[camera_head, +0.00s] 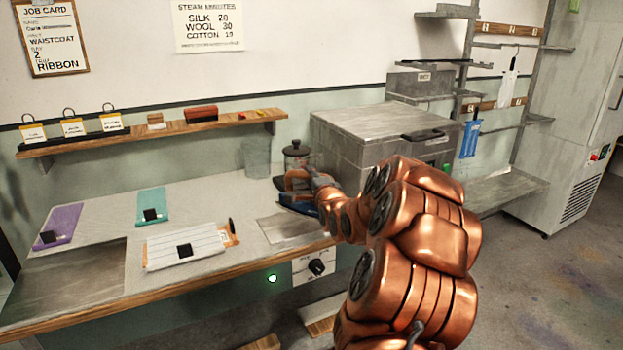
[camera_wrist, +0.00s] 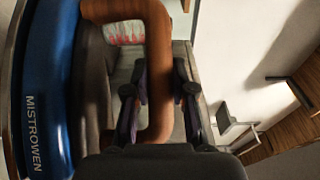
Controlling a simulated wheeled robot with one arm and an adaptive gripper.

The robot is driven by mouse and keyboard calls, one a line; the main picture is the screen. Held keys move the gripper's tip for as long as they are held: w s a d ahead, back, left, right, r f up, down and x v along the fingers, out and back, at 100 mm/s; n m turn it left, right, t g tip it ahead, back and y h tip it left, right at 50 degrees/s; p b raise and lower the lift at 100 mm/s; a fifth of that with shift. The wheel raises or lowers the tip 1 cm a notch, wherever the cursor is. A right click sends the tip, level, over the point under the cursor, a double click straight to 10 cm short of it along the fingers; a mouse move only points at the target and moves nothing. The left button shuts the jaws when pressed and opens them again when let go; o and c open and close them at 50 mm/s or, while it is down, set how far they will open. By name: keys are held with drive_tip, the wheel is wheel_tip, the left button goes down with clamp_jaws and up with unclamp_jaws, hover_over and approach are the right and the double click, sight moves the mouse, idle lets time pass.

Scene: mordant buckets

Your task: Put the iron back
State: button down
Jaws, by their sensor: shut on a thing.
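The iron (camera_head: 303,207) has a blue body and a brown handle. It is at the right end of the workbench, partly hidden by my arm. In the wrist view the iron's blue side (camera_wrist: 45,90), marked MISTROWEN, fills the left. My gripper (camera_head: 316,182) is at the handle; in the wrist view my gripper (camera_wrist: 160,100) has its fingers on either side of the brown handle and is shut on it. A grey metal plate (camera_head: 285,230) lies bare on the bench just in front of the iron. I cannot tell whether the iron touches the bench.
A glass jar with a dark lid (camera_head: 297,150) stands close behind the iron. A large grey lidded box (camera_head: 370,125) is to the right. Folded white cloth (camera_head: 185,246), teal cloth (camera_head: 150,203) and purple cloth (camera_head: 60,225) lie on the bench. A wooden shelf (camera_head: 165,130) runs above.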

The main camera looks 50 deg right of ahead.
drive_tip(key=shift+f+p, duration=0.4)
drive_tip(key=shift+f, duration=1.25)
drive_tip(key=shift+f, duration=0.1)
drive_tip(key=c, duration=1)
unclamp_jaws()
drive_tip(key=shift+f, duration=0.1)
